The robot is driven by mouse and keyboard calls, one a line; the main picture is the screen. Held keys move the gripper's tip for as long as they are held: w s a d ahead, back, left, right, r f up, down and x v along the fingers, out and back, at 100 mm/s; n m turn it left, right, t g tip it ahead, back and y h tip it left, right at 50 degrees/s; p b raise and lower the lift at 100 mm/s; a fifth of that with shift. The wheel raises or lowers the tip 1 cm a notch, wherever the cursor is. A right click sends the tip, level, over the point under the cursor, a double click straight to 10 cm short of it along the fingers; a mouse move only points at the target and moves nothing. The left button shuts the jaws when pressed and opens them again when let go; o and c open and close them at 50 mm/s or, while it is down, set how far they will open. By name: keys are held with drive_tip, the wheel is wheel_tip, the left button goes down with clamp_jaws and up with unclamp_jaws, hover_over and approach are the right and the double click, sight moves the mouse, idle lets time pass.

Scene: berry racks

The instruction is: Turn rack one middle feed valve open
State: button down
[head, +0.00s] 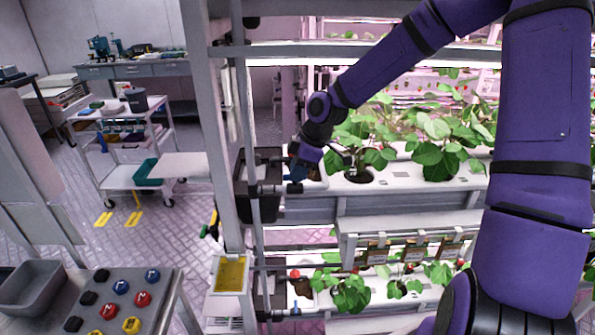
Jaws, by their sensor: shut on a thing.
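My gripper (298,170) is at the left end of the rack's middle shelf, at the end of my purple arm. It is shut on the middle feed valve (293,187), whose blue part shows just below the jaws on the dark pipework. The fingertips are small and partly hidden, and the angle of the valve handle cannot be made out. The middle growing channel (400,178), white with leafy plants, runs to the right from the valve.
A lower channel with plants (350,293) lies below. A trolley (125,178) and a button panel (120,300) stand to the left. Tiled floor lies open between them.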

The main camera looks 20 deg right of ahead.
drive_tip(key=c, duration=1.1)
unclamp_jaws()
drive_tip(key=shift+d, duration=0.1)
drive_tip(key=v, duration=0.7)
drive_tip(key=shift+r, duration=0.25)
drive_tip(key=shift+s, duration=0.1)
